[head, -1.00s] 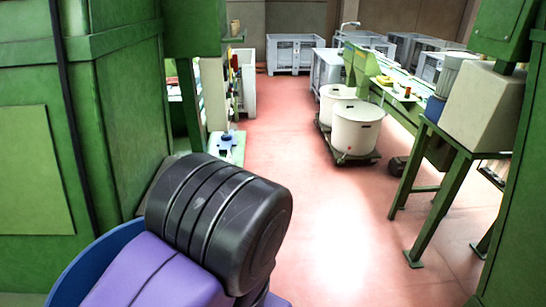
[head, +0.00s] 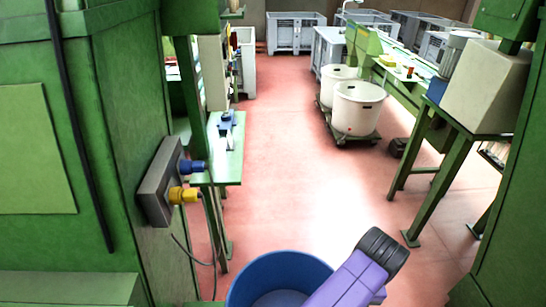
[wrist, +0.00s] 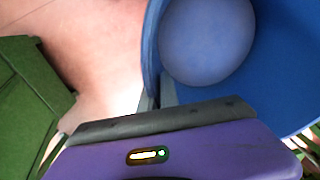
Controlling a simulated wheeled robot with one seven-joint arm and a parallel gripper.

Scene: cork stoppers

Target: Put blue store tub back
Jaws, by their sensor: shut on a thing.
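The blue store tub (head: 268,271) shows at the bottom edge of the head view, its round mouth facing up and its lower part cut off by the frame. It also fills the upper right of the wrist view (wrist: 285,70), where I see its inner wall and round bottom. My gripper (wrist: 158,92) is shut on the tub's rim at its left side in the wrist view. In the head view my purple arm crosses the tub's right side and my gripper is not visible.
Green machine housings flank me at left (head: 110,130) and right (head: 507,200). A grey socket box (head: 155,190) juts out beside the tub. Two white tubs (head: 358,106) stand on a dolly ahead. The reddish floor (head: 285,150) between is clear.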

